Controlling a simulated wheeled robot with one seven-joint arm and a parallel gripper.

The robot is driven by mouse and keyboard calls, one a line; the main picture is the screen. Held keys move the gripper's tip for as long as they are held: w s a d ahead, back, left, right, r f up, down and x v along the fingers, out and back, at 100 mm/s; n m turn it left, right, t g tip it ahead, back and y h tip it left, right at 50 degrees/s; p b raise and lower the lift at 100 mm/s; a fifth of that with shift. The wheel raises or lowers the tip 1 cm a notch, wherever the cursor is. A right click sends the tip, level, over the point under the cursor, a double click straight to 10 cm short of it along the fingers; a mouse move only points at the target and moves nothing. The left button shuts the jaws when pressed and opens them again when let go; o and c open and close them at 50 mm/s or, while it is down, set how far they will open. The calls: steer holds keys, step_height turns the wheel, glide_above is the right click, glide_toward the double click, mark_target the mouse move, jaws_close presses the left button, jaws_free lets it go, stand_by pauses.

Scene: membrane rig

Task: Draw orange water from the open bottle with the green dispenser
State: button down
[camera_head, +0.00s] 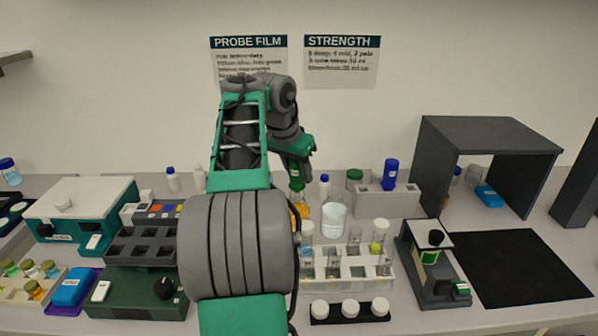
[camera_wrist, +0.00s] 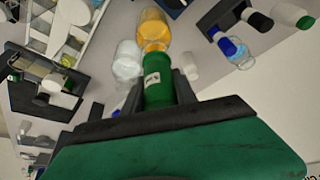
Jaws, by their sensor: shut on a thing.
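My gripper (camera_wrist: 159,90) is shut on the green dispenser (camera_wrist: 158,78), a green cylinder with a white label. In the head view the dispenser (camera_head: 297,170) hangs below my wrist, behind my arm. The bottle of orange water (camera_wrist: 153,27) lies straight beyond the dispenser's clear lower end in the wrist view. In the head view the orange bottle (camera_head: 303,211) is mostly hidden by my arm. The dispenser's lower end overlaps the bottle's mouth area; I cannot tell whether it is inside or just above, or whether it holds liquid.
A white tube rack (camera_head: 345,272) is in front. A grey block (camera_head: 372,205) holding a blue dispenser (camera_head: 390,175) stands to the right.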

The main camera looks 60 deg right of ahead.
mark_target(298, 185)
steer(key=shift+f, duration=0.1)
steer(key=shift+f+b, duration=0.95)
steer(key=shift+f, duration=0.1)
steer(key=shift+s+a+f+b, duration=0.1)
steer(key=shift+a+f+b, duration=0.05)
steer(key=shift+f+b, duration=0.45)
steer(key=shift+s+a+f+b, duration=0.1)
steer(key=shift+f+b, duration=0.25)
steer(key=shift+f, duration=0.45)
steer(key=shift+w+d+f, duration=0.1)
steer(key=shift+d, duration=0.05)
steer(key=shift+w+d+r+p, duration=0.1)
steer(key=shift+r+p, duration=1.25)
steer(key=shift+r, duration=0.35)
step_height(298, 185, up, 10)
steer(key=p, duration=1)
steer(key=shift+r, duration=0.15)
